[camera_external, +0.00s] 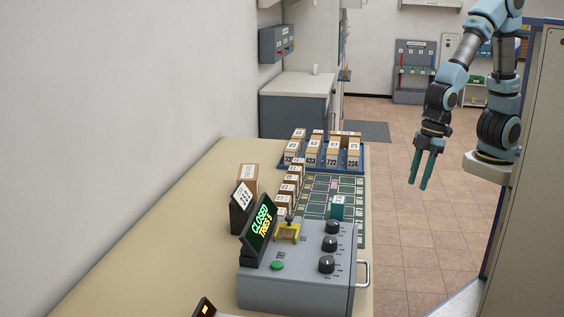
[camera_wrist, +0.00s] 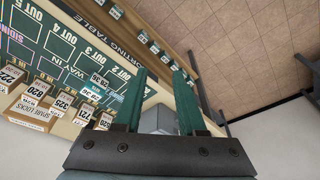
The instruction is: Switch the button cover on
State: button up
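A grey control console (camera_external: 305,285) stands at the near end of the long table. On its top is a yellow bracket-like piece (camera_external: 288,231) with a dark knob above it, which may be the button cover; whether it is raised or lowered is too small to tell. A round green button (camera_external: 278,265) sits in front of it, uncovered. My gripper (camera_external: 420,186) hangs fingers-down right of the table, well away from the console. In the wrist view its two teal fingers (camera_wrist: 158,72) are apart with nothing between them.
Three black dials (camera_external: 330,244) and a lit "CLOSED" sign (camera_external: 259,230) are on the console. Behind lie a green sorting board (camera_external: 318,186) and several boxes in a blue tray (camera_external: 325,168). A tall cabinet (camera_external: 535,170) stands right. Floor between is clear.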

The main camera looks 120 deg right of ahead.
jog(key=w+d+r+t, duration=0.1)
jog(key=w, duration=0.6)
jog(key=w+d+r+t+b, duration=0.1)
jog(key=w, duration=0.6)
jog(key=w+d+r+t, duration=0.1)
jog(key=w, duration=0.6)
jog(key=shift+w+d+n+t, duration=0.15)
jog(key=shift+w+n+t, duration=0.1)
jog(key=shift+n+t, duration=0.15)
grip_shut()
jog(key=w+d+r+t, duration=0.1)
jog(key=w, duration=0.4)
jog(key=w+d+r+t+b, duration=0.1)
jog(key=w+d+r, duration=0.1)
jog(key=w, duration=0.4)
jog(key=shift+d+r, duration=0.25)
jog(key=shift+r, duration=0.05)
